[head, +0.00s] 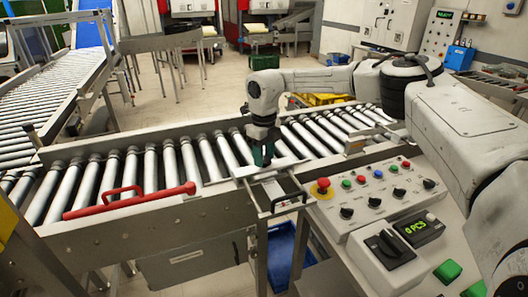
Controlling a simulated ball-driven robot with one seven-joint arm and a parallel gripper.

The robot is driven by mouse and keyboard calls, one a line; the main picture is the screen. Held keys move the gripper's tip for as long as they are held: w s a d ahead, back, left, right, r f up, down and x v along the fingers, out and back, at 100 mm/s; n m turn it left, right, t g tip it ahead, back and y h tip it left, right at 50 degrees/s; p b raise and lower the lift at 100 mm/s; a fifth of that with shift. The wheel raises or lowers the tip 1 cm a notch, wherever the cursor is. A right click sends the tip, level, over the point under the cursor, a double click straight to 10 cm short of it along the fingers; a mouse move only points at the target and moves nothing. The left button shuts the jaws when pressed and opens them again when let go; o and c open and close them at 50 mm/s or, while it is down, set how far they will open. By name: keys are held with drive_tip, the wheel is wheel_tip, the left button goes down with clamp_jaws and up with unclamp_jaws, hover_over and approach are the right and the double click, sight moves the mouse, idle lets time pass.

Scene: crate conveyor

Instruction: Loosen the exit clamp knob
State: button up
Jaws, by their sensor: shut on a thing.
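My gripper (263,157) points down at the front rail of the roller conveyor, left of the control panel. Its dark fingers are shut on the exit clamp knob, which they mostly hide. How far the knob is turned cannot be seen. A pale metal plate (273,171) lies under and beside the fingertips. A dark handle-like bar (289,201) sits just in front of this plate, apart from the fingers.
A red bar (130,200) with a handle lies along the front rail to the left. The control panel (375,200) with a red emergency button (323,186) stands close on the right. A blue bin (290,255) is below. The visible rollers (140,172) are bare.

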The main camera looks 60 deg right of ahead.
drive_tip(key=n, duration=0.4)
drive_tip(key=shift+r+n+p, duration=0.1)
drive_tip(key=shift+n+p, duration=0.3)
drive_tip(key=shift+n, duration=2.5)
drive_tip(key=o, duration=1.1)
drive_tip(key=shift+c, duration=0.2)
wheel_tip(320, 180, up, 11)
drive_tip(key=b, duration=0.1)
